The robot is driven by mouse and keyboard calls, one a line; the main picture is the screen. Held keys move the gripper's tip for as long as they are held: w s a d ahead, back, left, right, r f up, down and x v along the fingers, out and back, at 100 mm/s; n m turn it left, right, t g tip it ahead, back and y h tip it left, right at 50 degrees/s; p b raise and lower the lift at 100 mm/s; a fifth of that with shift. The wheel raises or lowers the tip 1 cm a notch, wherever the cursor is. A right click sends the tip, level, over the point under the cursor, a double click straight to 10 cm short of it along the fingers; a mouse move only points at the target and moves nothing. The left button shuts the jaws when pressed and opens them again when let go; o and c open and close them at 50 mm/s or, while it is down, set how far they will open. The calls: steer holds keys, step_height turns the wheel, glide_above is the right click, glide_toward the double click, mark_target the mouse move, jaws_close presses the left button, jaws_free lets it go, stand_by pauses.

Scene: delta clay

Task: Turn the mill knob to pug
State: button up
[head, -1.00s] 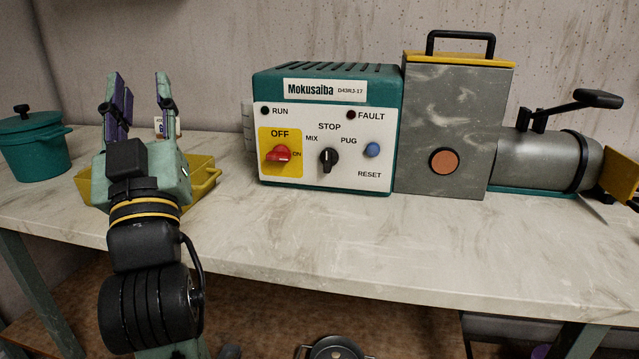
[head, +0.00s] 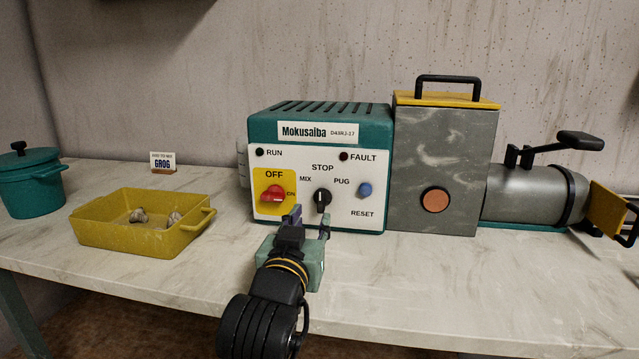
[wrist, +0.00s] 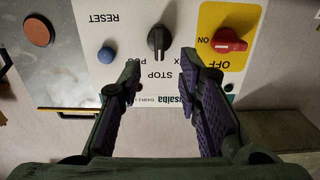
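The mill's control box (head: 290,125) stands on the bench with a white front panel. The black mill knob (head: 322,199) sits between the MIX and PUG labels, under STOP, and its pointer looks upright toward STOP. My gripper (head: 311,222) is just in front of the panel, below and slightly left of the knob. In the wrist view, which is upside down, the knob (wrist: 159,41) lies ahead of the gap between my fingers (wrist: 165,85). The fingers are apart with nothing between them. The red switch (head: 273,194) is to the knob's left, with the blue reset button (head: 365,190) to its right.
A yellow tray (head: 95,233) with small lumps and a teal pot (head: 30,185) stand at the left. A grey mill housing (head: 445,150) and metal barrel (head: 530,193) stand at the right. The bench front is clear.

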mark_target(320, 201)
steer(key=shift+w+d+r+p, duration=0.1)
steer(key=shift+w+r+p, duration=0.15)
steer(key=shift+p, duration=1)
steer(key=x, duration=0.2)
steer(key=p+x, duration=0.1)
steer(key=x, duration=0.5)
steer(key=shift+f, duration=0.3)
jaws_close()
